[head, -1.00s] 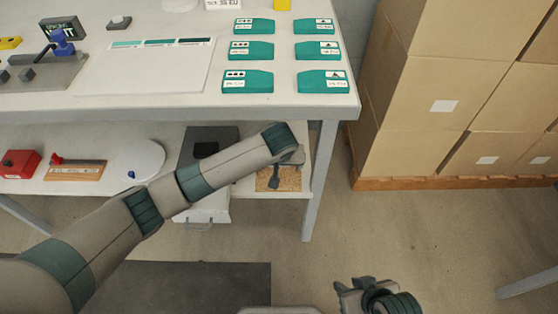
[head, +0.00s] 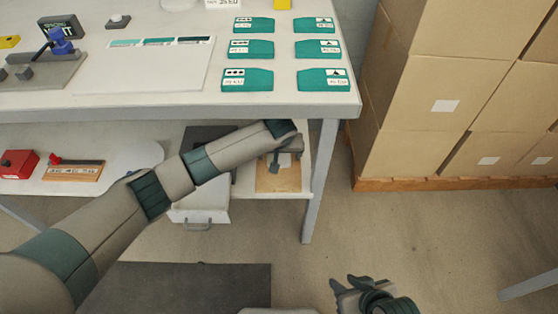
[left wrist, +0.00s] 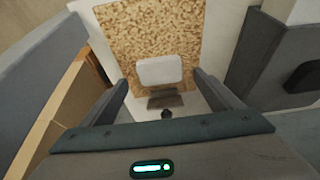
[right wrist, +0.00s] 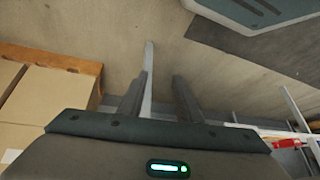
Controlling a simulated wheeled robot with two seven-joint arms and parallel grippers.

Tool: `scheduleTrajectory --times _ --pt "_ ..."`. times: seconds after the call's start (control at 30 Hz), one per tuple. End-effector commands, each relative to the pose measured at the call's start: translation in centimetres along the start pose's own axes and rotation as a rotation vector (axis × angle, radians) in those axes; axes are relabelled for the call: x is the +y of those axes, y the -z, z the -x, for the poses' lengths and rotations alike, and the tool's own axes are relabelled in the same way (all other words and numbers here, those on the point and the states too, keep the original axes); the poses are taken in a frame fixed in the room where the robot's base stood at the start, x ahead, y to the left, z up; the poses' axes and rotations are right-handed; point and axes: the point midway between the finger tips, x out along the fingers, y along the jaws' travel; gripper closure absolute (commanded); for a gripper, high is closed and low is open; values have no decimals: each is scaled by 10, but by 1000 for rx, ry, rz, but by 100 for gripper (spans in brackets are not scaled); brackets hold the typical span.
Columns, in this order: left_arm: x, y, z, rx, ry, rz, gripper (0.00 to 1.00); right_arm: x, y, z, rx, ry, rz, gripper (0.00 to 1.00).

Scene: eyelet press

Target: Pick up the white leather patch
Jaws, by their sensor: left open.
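The white leather patch (left wrist: 160,70) lies on a speckled cork board (left wrist: 148,30) in the left wrist view. It is a pale rounded rectangle. In the head view the cork board (head: 278,183) is on the lower shelf at its right end, partly covered by my left arm. My left gripper (head: 285,157) is over the board. In the left wrist view my left gripper (left wrist: 160,78) is open, with its fingers on either side of the patch and nothing held. My right gripper (head: 352,287) is open and empty above the floor, away from the shelf.
A grey bar (left wrist: 165,101) lies beside the patch. A dark box (left wrist: 265,60) stands right of the board in the left wrist view. The tabletop edge (head: 200,113) overhangs the shelf, and a table leg (head: 322,180) is close by. Cardboard boxes (head: 430,90) stand at right.

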Motion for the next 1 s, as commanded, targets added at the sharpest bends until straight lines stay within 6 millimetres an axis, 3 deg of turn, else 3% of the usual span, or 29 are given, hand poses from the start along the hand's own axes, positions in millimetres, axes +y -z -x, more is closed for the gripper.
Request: scheduleTrajectory --times 0.23,0.77,0.93,1.0 --pt "0 0 -29 2 1 -1 16 -8 10 -3 60 23 -2 69" --pt "0 0 -31 2 0 -1 16 -12 7 -1 60 30 0 69" --pt "0 0 -31 2 0 -1 54 -12 7 -1 59 30 0 69" --pt "0 0 -31 2 0 -1 59 -12 7 -1 60 29 0 69"
